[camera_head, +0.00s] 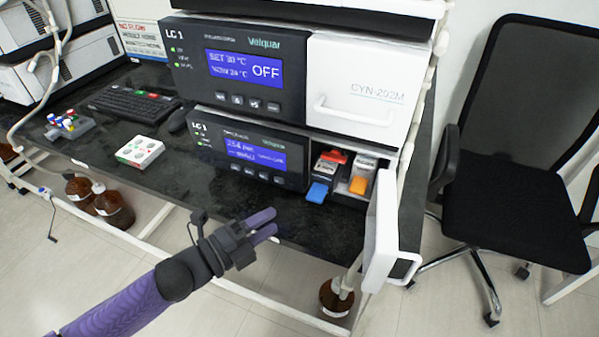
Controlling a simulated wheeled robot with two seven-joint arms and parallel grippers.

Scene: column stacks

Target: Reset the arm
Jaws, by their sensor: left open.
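My left arm comes in from the lower left, purple with black joints. Its gripper (262,226) is open and empty, with its fingers close together in this view. It hangs just in front of the black bench's front edge, below the lower instrument. My right gripper is not in view. The lower instrument (248,150) has a lit blue screen. Its compartment on the right is open and holds several columns, among them a blue one (317,193), an orange one (358,185) and a red one (333,157). The white compartment door (381,235) stands swung out toward me.
The upper instrument (240,65) reads OFF, and its white door (366,85) is shut. Brown bottles (113,207) stand below. A black chair (515,200) is at right.

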